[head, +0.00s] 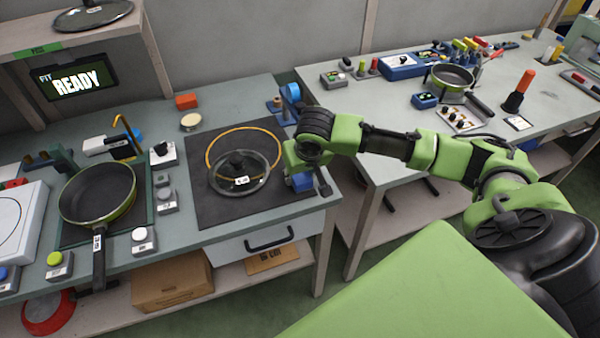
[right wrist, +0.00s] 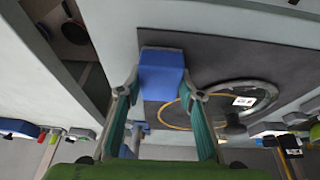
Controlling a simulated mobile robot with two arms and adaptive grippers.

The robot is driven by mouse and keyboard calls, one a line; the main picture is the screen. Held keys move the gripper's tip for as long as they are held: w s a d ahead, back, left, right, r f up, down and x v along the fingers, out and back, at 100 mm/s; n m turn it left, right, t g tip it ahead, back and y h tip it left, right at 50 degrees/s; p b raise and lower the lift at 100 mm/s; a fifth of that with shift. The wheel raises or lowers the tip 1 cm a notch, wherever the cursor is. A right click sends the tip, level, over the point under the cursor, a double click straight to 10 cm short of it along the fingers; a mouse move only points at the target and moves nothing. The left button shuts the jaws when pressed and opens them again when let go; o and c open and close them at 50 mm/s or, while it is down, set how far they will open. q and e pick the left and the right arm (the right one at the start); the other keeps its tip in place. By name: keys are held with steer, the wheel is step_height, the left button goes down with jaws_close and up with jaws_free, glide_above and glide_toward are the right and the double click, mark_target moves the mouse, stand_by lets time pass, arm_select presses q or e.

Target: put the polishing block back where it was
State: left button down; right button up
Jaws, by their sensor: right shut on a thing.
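The blue polishing block (head: 302,182) is in my right gripper (head: 309,178), at the right front corner of the dark mat (head: 215,212). In the right wrist view, the block (right wrist: 162,75) sits between the two fingers of the right gripper (right wrist: 164,90), which are shut on it. The block overlaps the mat's edge there; I cannot tell whether it touches the surface. A glass lid (head: 238,180) with a dark knob lies on the mat, by an orange ring (head: 243,129). My left gripper is not in view.
A frying pan (head: 97,193) and several small button boxes stand left of the mat. A blue tape dispenser (head: 289,93) stands behind it. Across a gap to the right is a second bench (head: 385,140) with a pot (head: 452,80) and tools. The bench's front edge is close to the block.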

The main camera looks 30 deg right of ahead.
steer(key=shift+f, duration=0.1)
steer(key=o, duration=1)
steer(key=shift+r, duration=0.25)
steer(key=v, duration=1.2)
steer(key=shift+a+f, duration=0.1)
steer(key=shift+f, duration=0.05)
